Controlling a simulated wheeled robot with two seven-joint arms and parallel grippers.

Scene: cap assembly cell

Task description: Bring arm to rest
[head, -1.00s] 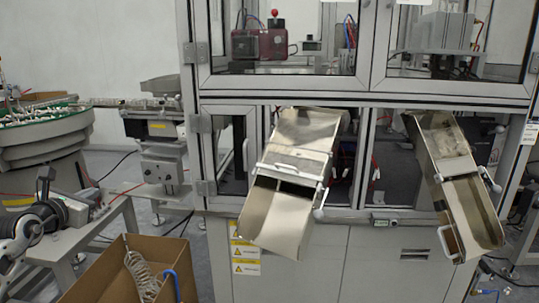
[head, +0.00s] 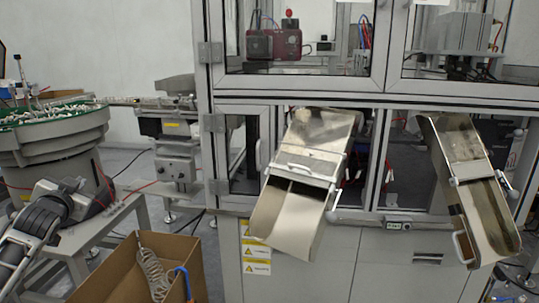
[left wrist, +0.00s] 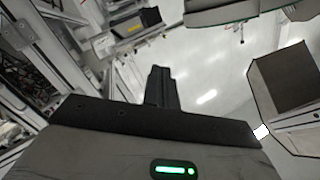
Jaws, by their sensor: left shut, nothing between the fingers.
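My left gripper (head: 75,184) shows at the left edge of the head view, on the dark arm that reaches up from the lower left. It is in front of the round feeder and its stand. In the left wrist view the two dark fingers (left wrist: 160,88) are together with nothing between them, over open pale floor. My right gripper is in neither view.
A cardboard box (head: 195,259) with a coiled hose stands on the floor near my left arm. A round feeder bowl (head: 55,137) is behind the arm. The machine cabinet (head: 300,97) carries two metal chutes (head: 292,222) (head: 487,220) facing me.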

